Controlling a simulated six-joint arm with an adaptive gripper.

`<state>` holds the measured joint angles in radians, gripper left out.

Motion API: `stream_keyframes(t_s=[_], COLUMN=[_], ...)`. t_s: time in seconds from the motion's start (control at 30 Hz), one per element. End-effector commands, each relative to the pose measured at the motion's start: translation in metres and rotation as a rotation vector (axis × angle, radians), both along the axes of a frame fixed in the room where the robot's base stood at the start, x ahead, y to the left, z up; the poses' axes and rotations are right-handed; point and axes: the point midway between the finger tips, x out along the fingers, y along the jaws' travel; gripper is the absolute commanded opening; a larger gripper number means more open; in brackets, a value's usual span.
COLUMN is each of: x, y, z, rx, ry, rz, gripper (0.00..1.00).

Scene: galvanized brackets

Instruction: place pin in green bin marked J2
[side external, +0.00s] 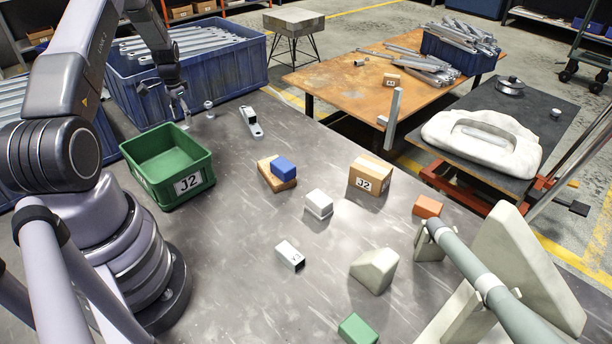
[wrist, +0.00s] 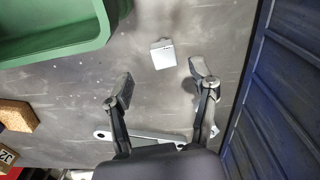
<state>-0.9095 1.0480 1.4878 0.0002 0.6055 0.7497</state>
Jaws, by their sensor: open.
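The pin (side external: 209,108) looks like a short grey metal piece with a round head, standing on the grey table near the blue crate. My gripper (side external: 178,112) is just left of it in the side view, pointing down, open and empty. In the wrist view its two fingers are spread wide (wrist: 162,82). There the right finger seems to cover part of the pin, so I cannot make it out clearly. The green bin (side external: 168,165) with a J2 label stands left of centre, nearer the camera than my gripper. It shows at the upper left of the wrist view (wrist: 62,48).
A grey bracket (side external: 250,121) lies right of the pin. A silvery squarish piece (wrist: 162,53) lies beyond my fingers in the wrist view. A blue crate (side external: 235,70) borders the table. A cardboard J2 box (side external: 370,174) and several blocks occupy the middle.

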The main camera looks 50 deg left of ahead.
Motion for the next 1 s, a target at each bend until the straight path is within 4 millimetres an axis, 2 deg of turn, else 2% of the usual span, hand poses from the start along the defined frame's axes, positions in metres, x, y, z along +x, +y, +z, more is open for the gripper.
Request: stream_keyframes(t_s=[0.33,0.63,1.0], x=[-0.002,-0.002,-0.002], y=[0.004,0.005,0.004], z=[-0.047,-0.051,-0.051], rx=[-0.001,0.000,0.000], ry=[0.001,0.000,0.000], rz=[0.000,0.000,0.000], gripper=[0.59,0.59,0.10])
